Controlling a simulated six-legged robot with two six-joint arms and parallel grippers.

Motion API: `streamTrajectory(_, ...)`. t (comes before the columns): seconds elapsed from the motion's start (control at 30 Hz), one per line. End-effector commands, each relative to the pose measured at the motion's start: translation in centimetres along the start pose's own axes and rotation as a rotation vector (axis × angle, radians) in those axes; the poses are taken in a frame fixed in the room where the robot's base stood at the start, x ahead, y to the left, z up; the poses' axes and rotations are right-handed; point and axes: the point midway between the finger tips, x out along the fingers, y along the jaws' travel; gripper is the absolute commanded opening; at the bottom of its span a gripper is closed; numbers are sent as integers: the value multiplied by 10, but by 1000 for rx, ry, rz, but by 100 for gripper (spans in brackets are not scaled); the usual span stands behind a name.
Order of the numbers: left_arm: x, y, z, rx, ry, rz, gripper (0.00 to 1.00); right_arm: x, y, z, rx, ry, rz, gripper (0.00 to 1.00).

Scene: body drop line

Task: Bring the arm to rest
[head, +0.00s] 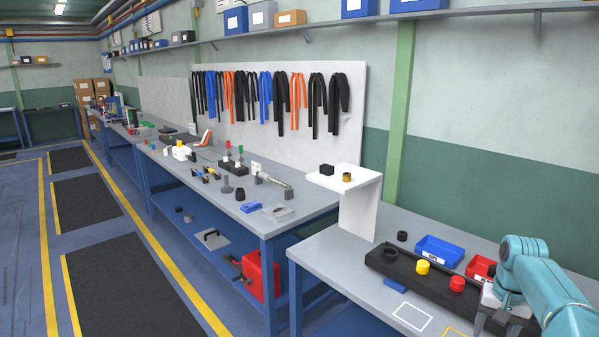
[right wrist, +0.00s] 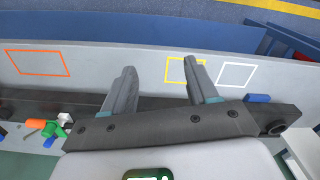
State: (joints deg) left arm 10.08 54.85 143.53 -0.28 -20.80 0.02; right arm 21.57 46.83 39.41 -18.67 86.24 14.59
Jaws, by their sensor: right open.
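My right arm (head: 545,280) is teal and comes in from the right edge of the head view, bent down over the near bench (head: 335,262). Its gripper (head: 496,322) is low at the bottom right of that view, over the right part of the dark fixture bar. In the right wrist view the two grey fingers of my right gripper (right wrist: 159,66) are spread apart with nothing between them. A yellow square outline (right wrist: 175,70) on the bench shows behind and between the fingers. My left gripper is in neither view.
A white stand (head: 361,205) rises at the left. A white outline (head: 412,317) marks clear bench top.

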Motion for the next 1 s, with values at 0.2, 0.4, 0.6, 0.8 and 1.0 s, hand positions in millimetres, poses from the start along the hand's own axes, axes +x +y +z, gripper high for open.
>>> streamTrajectory(0.2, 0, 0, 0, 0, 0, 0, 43, 21, -14, 0, -40, -6, -13, 58)
streamTrajectory(0.4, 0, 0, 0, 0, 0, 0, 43, 49, -33, 5, -91, -9, -38, 58)
streamTrajectory(0.6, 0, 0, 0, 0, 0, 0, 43, 87, -59, 19, -156, -15, -73, 58)
streamTrajectory(0.8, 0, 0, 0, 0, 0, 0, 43, 145, -99, 57, -245, -30, -136, 58)
streamTrajectory(1.0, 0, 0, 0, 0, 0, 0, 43, 206, -136, 121, -328, -49, -213, 58)
